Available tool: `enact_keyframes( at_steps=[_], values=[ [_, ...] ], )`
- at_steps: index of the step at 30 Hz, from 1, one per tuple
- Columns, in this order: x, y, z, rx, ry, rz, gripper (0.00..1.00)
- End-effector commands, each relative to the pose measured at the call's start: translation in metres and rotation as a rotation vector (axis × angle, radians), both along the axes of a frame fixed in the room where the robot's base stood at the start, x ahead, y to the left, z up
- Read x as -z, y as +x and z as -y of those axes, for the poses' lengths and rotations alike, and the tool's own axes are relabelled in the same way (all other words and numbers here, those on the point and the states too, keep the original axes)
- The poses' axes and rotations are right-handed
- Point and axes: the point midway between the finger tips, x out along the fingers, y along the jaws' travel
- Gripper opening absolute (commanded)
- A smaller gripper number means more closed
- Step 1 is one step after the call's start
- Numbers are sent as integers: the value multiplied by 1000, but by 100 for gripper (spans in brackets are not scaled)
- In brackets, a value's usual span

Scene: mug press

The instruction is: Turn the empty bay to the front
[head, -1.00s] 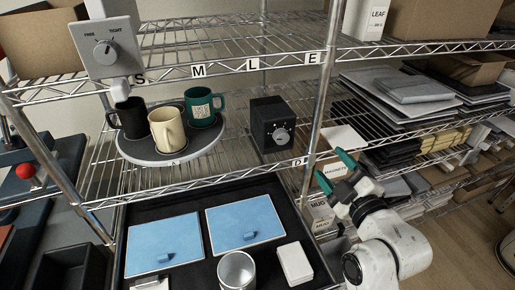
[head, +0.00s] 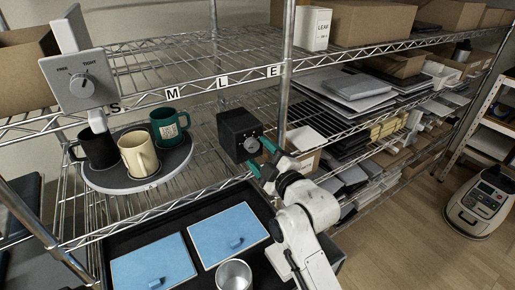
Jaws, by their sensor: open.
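The round grey turntable (head: 177,161) sits on the middle wire shelf at left. A black mug (head: 99,149), a cream mug (head: 138,154) and a green mug (head: 169,127) stand upright on it. The cream mug is toward the front; the surface behind the mugs is partly hidden. A black box with a round silver dial (head: 239,134) stands on the same shelf to the right of the turntable. My gripper (head: 260,156) is open, its teal fingers at the dial's right and lower side. I cannot tell whether they touch it.
A grey unit with a FREE/TIGHT knob (head: 78,84) hangs above the black mug. Below, a black tray (head: 206,279) holds two blue-topped panels (head: 153,264) and a metal cup (head: 233,274). A shelf post (head: 287,70) rises behind the dial box. Shelf between turntable and box is clear.

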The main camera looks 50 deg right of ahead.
Motion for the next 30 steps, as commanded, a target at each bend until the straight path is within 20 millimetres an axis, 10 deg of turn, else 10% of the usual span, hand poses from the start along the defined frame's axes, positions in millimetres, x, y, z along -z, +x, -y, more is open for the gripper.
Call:
enact_keyframes(
  at_steps=[15, 30],
  values=[
    [1, 19, 5, -1, 0, -1, 65],
    [1, 19, 5, -1, 0, -1, 18]
  ],
)
